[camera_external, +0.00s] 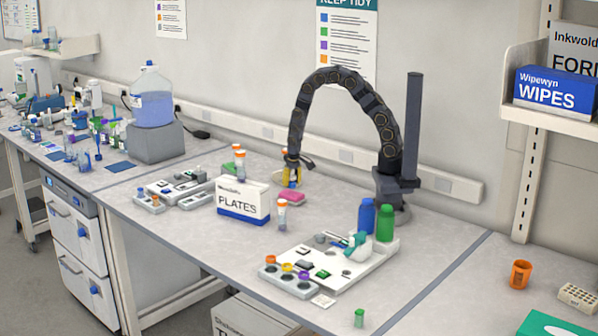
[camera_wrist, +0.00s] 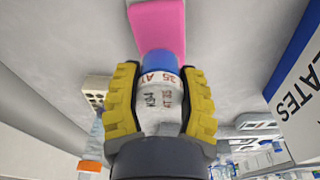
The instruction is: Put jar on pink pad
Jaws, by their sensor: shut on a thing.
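My gripper (camera_wrist: 160,105) has yellow ridged fingers and is shut on a jar (camera_wrist: 160,86) with a clear body, a white label with writing and a blue lid. The pink pad (camera_wrist: 158,25) lies just beyond the blue lid in the wrist view, overlapped by it there. In the external view the pink pad (camera_external: 291,196) is flat on the bench, and my gripper (camera_external: 291,177) is just behind and above it. The jar is hard to make out in that view. I cannot tell how high the jar is above the bench.
A white PLATES box (camera_external: 243,201) stands left of the pad. An orange-capped tube (camera_external: 282,216) stands in front of it. A white tray (camera_external: 349,277), a blue bottle (camera_external: 366,216) and a green bottle (camera_external: 385,222) are to the right. Grey racks (camera_external: 180,188) lie to the left.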

